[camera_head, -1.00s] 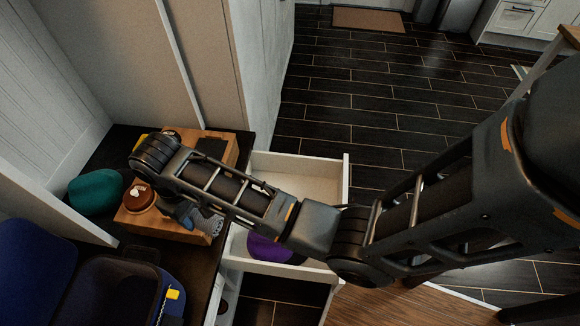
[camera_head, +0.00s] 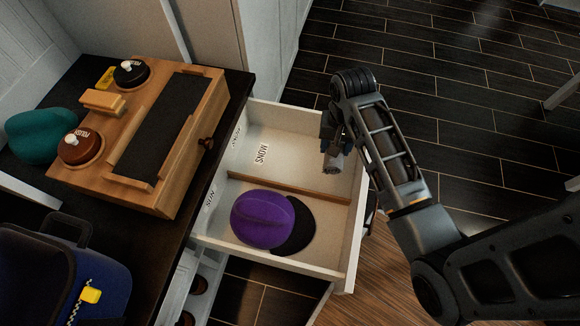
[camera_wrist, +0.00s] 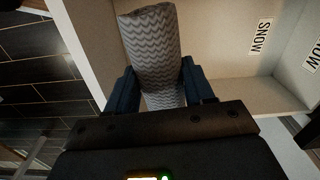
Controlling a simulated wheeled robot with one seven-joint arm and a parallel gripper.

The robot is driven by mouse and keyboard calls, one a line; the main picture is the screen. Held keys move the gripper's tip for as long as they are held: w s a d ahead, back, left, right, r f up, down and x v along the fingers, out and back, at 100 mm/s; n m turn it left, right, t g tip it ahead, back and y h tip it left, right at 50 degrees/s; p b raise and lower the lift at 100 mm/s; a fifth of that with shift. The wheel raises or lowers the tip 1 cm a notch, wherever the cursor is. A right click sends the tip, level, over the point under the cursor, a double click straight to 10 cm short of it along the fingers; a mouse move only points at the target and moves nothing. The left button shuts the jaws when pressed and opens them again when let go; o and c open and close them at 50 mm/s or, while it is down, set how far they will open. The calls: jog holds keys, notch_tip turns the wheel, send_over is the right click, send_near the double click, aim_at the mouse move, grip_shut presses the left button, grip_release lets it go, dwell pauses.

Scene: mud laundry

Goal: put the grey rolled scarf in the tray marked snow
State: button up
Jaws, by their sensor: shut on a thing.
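The grey rolled scarf (camera_wrist: 155,50) has a zigzag pattern and is held between the fingers of my gripper (camera_wrist: 155,92) in the wrist view. In the head view my gripper (camera_head: 331,135) is above the far right part of the open drawer, shut on the scarf (camera_head: 333,162), whose end points down. The snow tray (camera_head: 290,150) is the drawer's far compartment, marked by a SNOW label (camera_head: 261,154) on its floor. The snow label also shows in the wrist view (camera_wrist: 260,36). The scarf appears above the tray floor, near its right wall.
A wooden divider (camera_head: 290,186) separates the near compartment, marked SUN, which holds a purple cap (camera_head: 262,219). A wooden box (camera_head: 150,140) with brush-topped round tins, a teal hat (camera_head: 40,135) and a blue bag (camera_head: 60,275) are on the dark bench. The snow compartment's floor looks clear.

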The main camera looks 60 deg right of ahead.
aim_at(343, 151)
jog(key=shift+s+d+f+m+b, duration=0.25)
jog(key=shift+s+f, duration=0.3)
jog(key=shift+s+d+f+m+b, duration=0.2)
jog(key=shift+s+d+f+m, duration=0.05)
jog(key=shift+s+f, duration=0.25)
jog(key=shift+f, duration=0.2)
jog(key=w+f+b, duration=0.1)
jog(key=w+f, duration=0.1)
jog(key=w, duration=0.1)
jog(key=w+a+f+b, duration=0.1)
jog(key=w+f+b, duration=0.1)
jog(key=w, duration=0.2)
jog(key=w+f+b, duration=0.1)
jog(key=w+f, duration=0.1)
jog(key=w, duration=0.2)
jog(key=shift+w+a+f, duration=0.1)
jog(key=shift+a+f, duration=0.2)
jog(key=shift+f, duration=0.05)
jog(key=shift+f+b, duration=1.1)
jog(key=shift+f, duration=0.8)
jog(key=shift+f, duration=0.1)
jog(key=o, duration=1.1)
